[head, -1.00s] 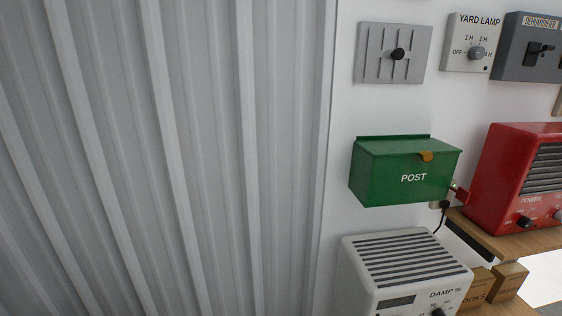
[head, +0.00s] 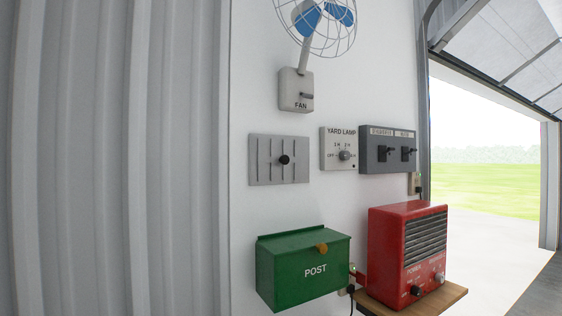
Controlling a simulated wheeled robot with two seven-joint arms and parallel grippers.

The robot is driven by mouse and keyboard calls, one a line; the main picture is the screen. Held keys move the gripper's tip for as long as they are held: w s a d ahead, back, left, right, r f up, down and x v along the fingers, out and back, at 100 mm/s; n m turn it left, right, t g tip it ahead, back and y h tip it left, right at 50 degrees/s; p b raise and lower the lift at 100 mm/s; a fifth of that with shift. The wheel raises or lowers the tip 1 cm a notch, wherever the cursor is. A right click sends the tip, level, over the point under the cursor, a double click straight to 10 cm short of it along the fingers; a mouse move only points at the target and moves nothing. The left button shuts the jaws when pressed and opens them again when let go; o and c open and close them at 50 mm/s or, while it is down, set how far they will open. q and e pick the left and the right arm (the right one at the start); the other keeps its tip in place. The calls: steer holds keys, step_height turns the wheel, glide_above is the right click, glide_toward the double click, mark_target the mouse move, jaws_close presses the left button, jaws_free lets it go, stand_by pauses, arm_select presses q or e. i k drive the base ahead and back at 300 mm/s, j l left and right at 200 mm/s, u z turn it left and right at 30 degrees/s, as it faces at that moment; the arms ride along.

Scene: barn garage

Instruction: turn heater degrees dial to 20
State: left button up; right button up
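The red heater (head: 408,254) stands on a wooden shelf at the lower right of the head view. It has a dark slatted grille. Two knobs sit low on its front: a black one (head: 416,290) under the word POWER, and a paler one (head: 439,279) to its right under lettering too small to read surely, probably the degrees dial. I cannot read where the pale knob points. Neither of my grippers is in view.
A green POST box (head: 303,270) hangs left of the heater. Above are a grey slotted lever plate (head: 262,171), a YARD LAMP dial (head: 345,155), a dark switch box (head: 373,160) and a wall FAN (head: 296,90). The wooden shelf (head: 440,301) carries the heater. An open doorway lies right.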

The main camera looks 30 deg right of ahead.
mark_target(439, 279)
steer(key=z, duration=1.85)
steer(key=i+l, duration=0.2)
steer(key=l, duration=0.2)
steer(key=i+l, duration=0.2)
steer(key=l, duration=0.25)
steer(key=i+l, duration=0.25)
steer(key=l, duration=0.15)
steer(key=i+l, duration=0.2)
steer(key=l, duration=0.25)
steer(key=i+l, duration=0.2)
steer(key=l, duration=0.2)
